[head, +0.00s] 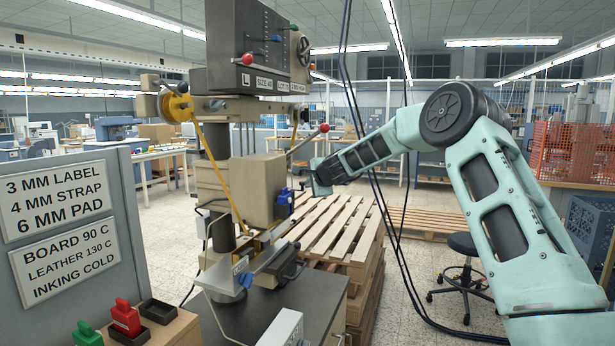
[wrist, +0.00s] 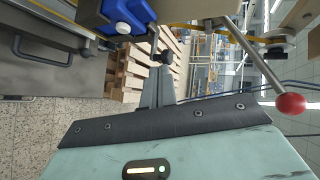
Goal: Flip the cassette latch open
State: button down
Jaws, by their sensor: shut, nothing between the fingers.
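A blue latch-like part (head: 285,203) sits on the right side of the beige block of the stamping press (head: 255,185). I take it for the cassette latch, but cannot tell for sure. It shows large at the top of the wrist view as a blue piece with a white round spot (wrist: 127,16). My gripper (head: 311,184) is just right of it in the head view, apart from it as far as I can see. In the wrist view my gripper's fingers (wrist: 163,62) are together and empty, with the tip close beside the blue part. Whether they touch is unclear.
A lever with a red ball (wrist: 290,103) crosses the right of the wrist view. Yellow foil reels (head: 177,105) flank the press column. Stacked wooden pallets (head: 340,235) stand behind and right of the press. Black cables hang between the press and my arm.

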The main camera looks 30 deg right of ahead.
jog(key=shift+w+d+f+p, duration=0.1)
jog(key=shift+w+p, duration=0.35)
jog(key=shift+w, duration=0.6)
jog(key=shift+d, duration=0.1)
jog(key=shift+d+n+y+b, duration=0.2)
jog(key=shift+n+y+b, duration=0.1)
jog(key=shift+b, duration=0.1)
